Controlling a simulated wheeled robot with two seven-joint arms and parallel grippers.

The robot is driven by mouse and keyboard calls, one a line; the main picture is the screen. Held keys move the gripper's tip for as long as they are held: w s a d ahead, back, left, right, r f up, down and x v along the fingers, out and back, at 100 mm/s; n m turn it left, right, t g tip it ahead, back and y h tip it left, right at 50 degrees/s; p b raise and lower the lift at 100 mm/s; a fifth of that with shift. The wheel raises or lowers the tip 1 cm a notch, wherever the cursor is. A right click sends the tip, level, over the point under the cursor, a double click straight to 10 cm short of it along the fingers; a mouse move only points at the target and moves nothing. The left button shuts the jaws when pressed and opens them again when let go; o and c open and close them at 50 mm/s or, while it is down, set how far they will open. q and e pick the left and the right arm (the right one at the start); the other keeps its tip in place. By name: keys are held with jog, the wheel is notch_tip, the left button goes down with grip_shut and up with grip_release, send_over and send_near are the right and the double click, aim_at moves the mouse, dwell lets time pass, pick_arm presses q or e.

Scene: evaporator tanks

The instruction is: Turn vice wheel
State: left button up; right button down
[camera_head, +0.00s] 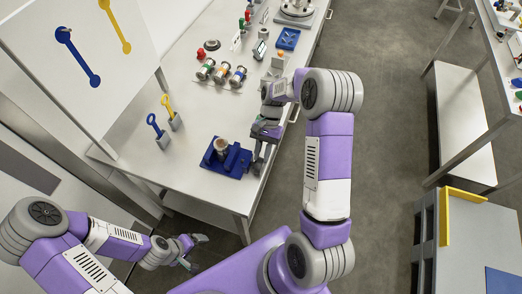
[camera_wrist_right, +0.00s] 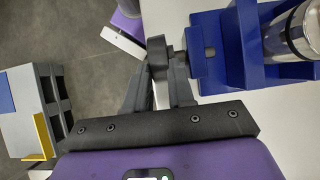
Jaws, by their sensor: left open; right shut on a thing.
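The blue vice (camera_head: 238,162) stands on the near end of the white table, with a metal canister (camera_head: 221,145) upright in it. In the right wrist view the vice (camera_wrist_right: 232,45) is at the upper right, and the canister (camera_wrist_right: 293,32) is partly cut off. The dark vice wheel (camera_wrist_right: 157,50) sits on a short shaft at the vice's side. My right gripper (camera_head: 259,165) is shut on the wheel, with its fingers on either side of it. My left gripper (camera_head: 195,247) is open and empty, low beside the table's near end.
Blue and yellow keys (camera_head: 155,125) stand in grey holders left of the vice. Several canisters (camera_head: 222,72) lie in a row further back. A grey cabinet with a yellow edge (camera_head: 444,218) stands on the right, across open floor.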

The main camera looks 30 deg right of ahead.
jog(key=shift+w+d+f+g+y, duration=0.3)
jog(key=shift+f+g+y, duration=0.05)
jog(key=shift+g+y, duration=0.4)
jog(key=shift+w+d+f+g+y, duration=0.2)
jog(key=shift+f+g+y, duration=0.2)
jog(key=shift+y, duration=0.35)
jog(key=shift+w+d+f+g+y+b, duration=0.15)
jog(key=shift+f+g+y+b, duration=0.3)
jog(key=shift+g+y+b, duration=0.5)
jog(key=shift+d+f+g+y+b, duration=0.2)
jog(key=shift+g+y+b, duration=0.4)
jog(key=shift+b, duration=0.5)
jog(key=c, duration=1)
grip_release()
jog(key=shift+o, duration=0.2)
